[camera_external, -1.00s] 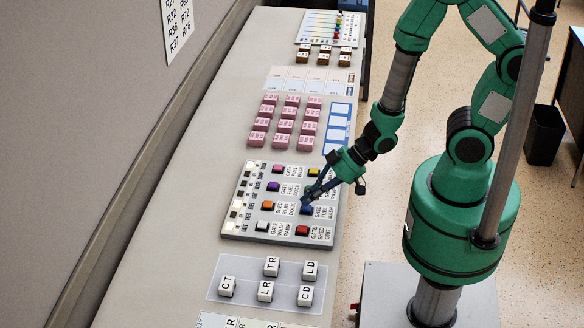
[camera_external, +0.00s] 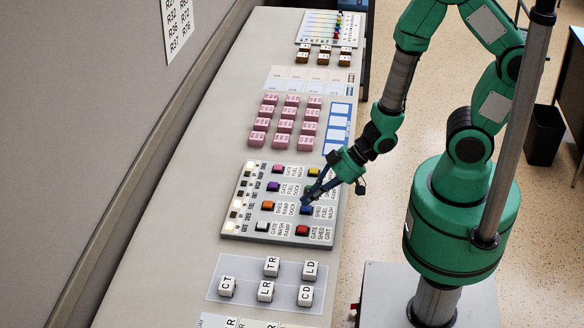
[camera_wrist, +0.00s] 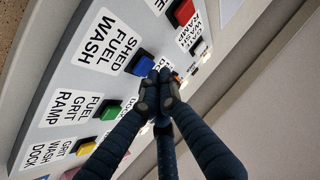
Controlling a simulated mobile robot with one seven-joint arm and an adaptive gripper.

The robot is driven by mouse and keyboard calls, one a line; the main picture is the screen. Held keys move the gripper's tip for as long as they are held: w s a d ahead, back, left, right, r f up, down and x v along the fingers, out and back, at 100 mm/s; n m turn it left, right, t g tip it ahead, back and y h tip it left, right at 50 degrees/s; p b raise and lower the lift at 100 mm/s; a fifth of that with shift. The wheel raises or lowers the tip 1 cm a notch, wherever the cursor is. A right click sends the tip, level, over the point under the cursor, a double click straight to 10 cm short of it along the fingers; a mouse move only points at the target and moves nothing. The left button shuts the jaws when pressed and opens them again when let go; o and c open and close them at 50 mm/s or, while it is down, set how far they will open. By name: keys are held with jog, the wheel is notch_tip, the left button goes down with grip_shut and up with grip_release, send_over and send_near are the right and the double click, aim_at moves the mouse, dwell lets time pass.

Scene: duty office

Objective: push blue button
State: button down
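The blue button (camera_external: 306,210) sits in the right column of a grey button panel (camera_external: 285,240) on the long desk. In the wrist view the blue button (camera_wrist: 139,64) is beside a label reading SHED FUEL WASH. My gripper (camera_external: 305,201) points down-left at the panel, its dark fingertips close over the blue button. In the wrist view my gripper (camera_wrist: 157,80) has its fingers together at the tips with nothing between them. The tips overlap the button's lower right edge; I cannot tell whether they touch it. Part of the button is hidden behind the fingers.
The red button (camera_external: 302,230) and green button (camera_wrist: 108,110) flank the blue one. The yellow button (camera_external: 314,171) is farther up the column. The orange button (camera_external: 267,205) is to the left. Lettered blocks (camera_external: 265,290) lie in front, and pink blocks (camera_external: 285,125) stand behind the panel.

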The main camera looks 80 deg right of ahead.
aim_at(309, 207)
jog(key=shift+f, duration=0.1)
jog(key=shift+f+b, duration=0.3)
jog(key=shift+f, duration=0.05)
dwell(0.5)
jog(key=shift+r+p, duration=0.45)
jog(key=shift+r+p, duration=2.65)
jog(key=shift+r, duration=0.35)
